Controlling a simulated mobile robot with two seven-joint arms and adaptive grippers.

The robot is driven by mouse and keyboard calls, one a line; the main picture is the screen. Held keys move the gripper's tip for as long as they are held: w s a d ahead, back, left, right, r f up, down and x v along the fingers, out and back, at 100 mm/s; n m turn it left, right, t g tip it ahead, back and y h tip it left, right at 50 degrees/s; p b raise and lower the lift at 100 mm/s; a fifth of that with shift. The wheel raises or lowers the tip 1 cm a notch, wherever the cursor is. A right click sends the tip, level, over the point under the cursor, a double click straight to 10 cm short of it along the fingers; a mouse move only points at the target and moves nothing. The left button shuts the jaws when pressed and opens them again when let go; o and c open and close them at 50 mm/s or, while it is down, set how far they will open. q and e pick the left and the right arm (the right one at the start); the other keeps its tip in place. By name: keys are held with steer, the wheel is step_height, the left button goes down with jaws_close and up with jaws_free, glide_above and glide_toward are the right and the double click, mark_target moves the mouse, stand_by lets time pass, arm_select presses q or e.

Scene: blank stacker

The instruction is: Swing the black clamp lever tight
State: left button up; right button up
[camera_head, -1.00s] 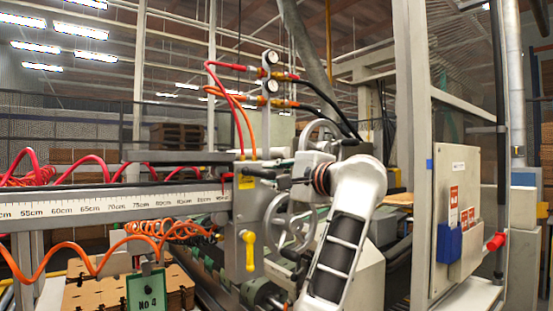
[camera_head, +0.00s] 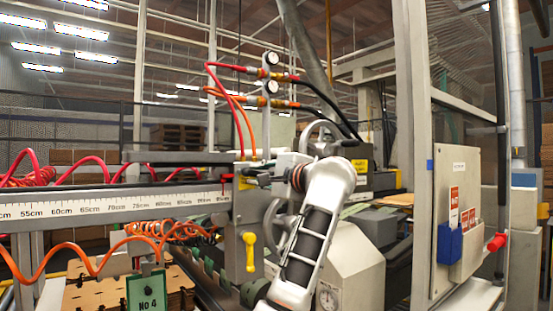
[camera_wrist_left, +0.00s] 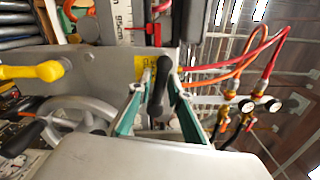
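The black clamp lever (camera_wrist_left: 160,82) stands out from the grey clamp housing (camera_head: 241,215) at the right end of the scale beam. In the left wrist view it lies between the two teal-lined fingers of my left gripper (camera_wrist_left: 155,95). The fingers are apart, with a visible gap on the lever's left side; contact on its right side is unclear. In the head view my left gripper (camera_head: 262,178) is at the upper part of the housing, and its fingers and the lever are small and hard to separate there. My right gripper is not in view.
A yellow lever (camera_head: 249,250) hangs below on the housing, and also shows in the wrist view (camera_wrist_left: 35,72). A grey handwheel (camera_wrist_left: 75,115) is close by. Red and orange hoses (camera_head: 232,110) rise above. A green "No 4" sign (camera_head: 146,293) is lower left.

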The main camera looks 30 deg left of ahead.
arm_select(q)
steer(key=w+d+r+m+p, duration=0.2)
steer(key=w+r+m+p, duration=0.25)
steer(key=m+p, duration=0.85)
steer(key=s+d+m+b, duration=0.3)
steer(key=d, duration=0.5)
steer(key=shift+d+b, duration=0.25)
steer(key=shift+b, duration=0.1)
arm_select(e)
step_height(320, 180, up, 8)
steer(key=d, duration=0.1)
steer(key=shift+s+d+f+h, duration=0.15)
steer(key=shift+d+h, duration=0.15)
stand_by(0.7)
